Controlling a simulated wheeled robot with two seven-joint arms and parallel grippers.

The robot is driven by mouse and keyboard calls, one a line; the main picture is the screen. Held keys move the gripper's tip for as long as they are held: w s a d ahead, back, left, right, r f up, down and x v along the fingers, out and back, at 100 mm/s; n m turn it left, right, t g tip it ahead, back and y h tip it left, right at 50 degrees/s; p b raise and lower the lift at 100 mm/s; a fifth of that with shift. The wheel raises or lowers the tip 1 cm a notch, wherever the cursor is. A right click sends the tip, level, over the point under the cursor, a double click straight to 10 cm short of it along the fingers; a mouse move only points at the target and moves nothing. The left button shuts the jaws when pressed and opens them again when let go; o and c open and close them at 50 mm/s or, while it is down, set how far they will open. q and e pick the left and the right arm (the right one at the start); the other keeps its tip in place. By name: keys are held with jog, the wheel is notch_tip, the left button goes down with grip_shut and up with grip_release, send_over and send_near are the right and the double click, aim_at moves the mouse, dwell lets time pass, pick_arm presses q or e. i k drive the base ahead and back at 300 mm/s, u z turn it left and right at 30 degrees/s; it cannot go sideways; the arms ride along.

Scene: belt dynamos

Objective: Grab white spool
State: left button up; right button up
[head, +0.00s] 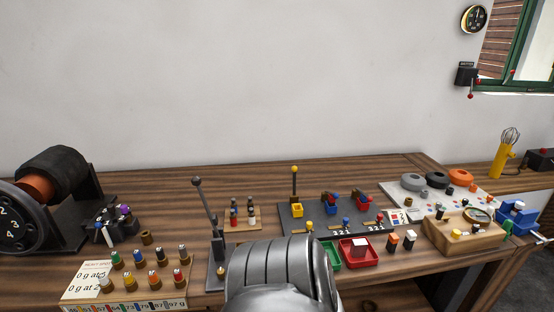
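A stand (125,304) at the front left holds several small spools with brown bases and coloured bodies. The one at its left front looks white or pale (105,284) and stands upright, partly over the printed label. Green, blue, orange, yellow and red ones stand around it. Neither of my grippers shows. A large grey metal part of my own arm rises at the bottom middle, with no fingers visible. It hides part of the bench to the right of the black lever.
A black lever (205,215) stands upright right of the spool stand. A dark motor-like drum (55,175) is at the far left. Green (329,256) and red (345,262) trays and a black panel (290,222) lie right of centre. Bare wood (165,215) shows behind the stand.

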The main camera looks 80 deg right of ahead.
aim_at(518, 205)
jog(key=z, duration=3.45)
jog(key=i, duration=1)
